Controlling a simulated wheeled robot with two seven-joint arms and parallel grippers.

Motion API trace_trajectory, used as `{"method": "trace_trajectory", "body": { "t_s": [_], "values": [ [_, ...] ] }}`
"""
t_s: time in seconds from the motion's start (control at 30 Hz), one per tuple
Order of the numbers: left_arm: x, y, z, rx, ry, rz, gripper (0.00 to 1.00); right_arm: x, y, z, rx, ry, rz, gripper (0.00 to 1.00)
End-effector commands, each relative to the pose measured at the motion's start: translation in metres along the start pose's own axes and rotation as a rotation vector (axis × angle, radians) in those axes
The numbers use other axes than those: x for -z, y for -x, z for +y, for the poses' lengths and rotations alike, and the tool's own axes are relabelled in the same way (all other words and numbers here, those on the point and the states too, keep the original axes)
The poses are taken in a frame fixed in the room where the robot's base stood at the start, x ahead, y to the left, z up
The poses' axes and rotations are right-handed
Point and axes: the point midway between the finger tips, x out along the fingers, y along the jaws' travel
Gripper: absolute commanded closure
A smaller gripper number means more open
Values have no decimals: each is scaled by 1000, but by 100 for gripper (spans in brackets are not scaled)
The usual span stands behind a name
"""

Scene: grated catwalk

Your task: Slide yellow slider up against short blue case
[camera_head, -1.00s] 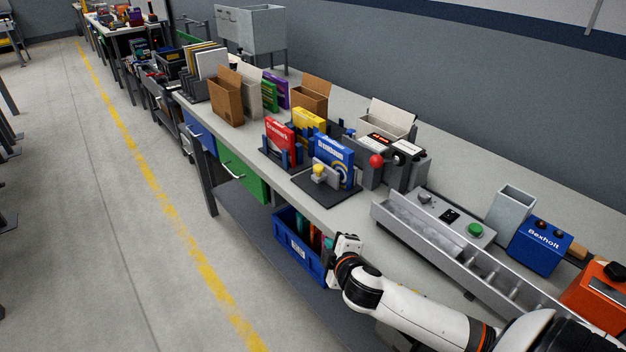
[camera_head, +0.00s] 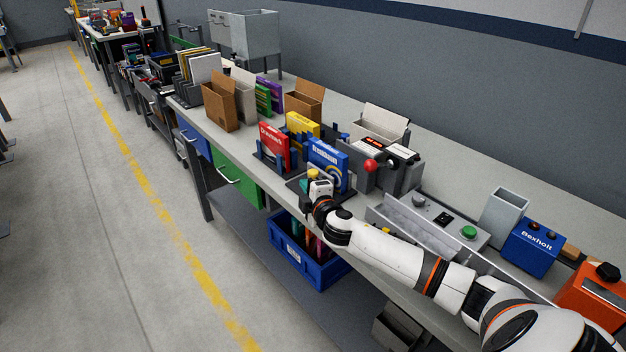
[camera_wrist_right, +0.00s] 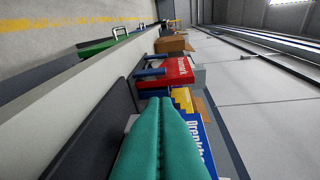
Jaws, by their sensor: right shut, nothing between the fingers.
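The yellow slider (camera_head: 313,174) shows as a small yellow knob on a dark base plate (camera_head: 296,184) near the table's front edge. A blue case (camera_head: 327,158) with a yellow ring print stands upright just behind it. The wrist view shows part of the blue case (camera_wrist_right: 193,128) beyond the fingers. My right gripper (camera_wrist_right: 170,100) has teal fingers, shut and empty, in front of the blue case. In the head view my right wrist covers the lower part of the slider, and I cannot tell whether the fingers touch it. My left gripper is not in view.
A red case (camera_head: 272,142) and a yellow case (camera_head: 303,123) stand to the left of and behind the blue case. A grey device with a red ball (camera_head: 370,165) stands to its right. A metal channel (camera_head: 410,222) lies farther right. A blue bin (camera_head: 290,255) sits below.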

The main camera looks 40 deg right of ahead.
Motion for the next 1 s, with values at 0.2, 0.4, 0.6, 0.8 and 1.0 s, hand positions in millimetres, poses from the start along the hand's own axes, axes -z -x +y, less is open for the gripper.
{"method": "trace_trajectory", "body": {
  "t_s": [0.2, 0.4, 0.6, 0.8, 1.0],
  "values": [
    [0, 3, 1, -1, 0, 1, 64, 23, -21, 0, 0, 1, 2, 100],
    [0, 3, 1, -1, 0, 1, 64, 28, -26, 0, 0, 0, 0, 100],
    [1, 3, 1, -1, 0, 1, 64, 28, -26, 0, 0, 0, 0, 100],
    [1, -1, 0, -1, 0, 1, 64, 44, -32, -1, -1, 2, 4, 100],
    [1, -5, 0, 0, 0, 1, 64, 70, -39, -6, 1, 1, 8, 100]
  ]
}}
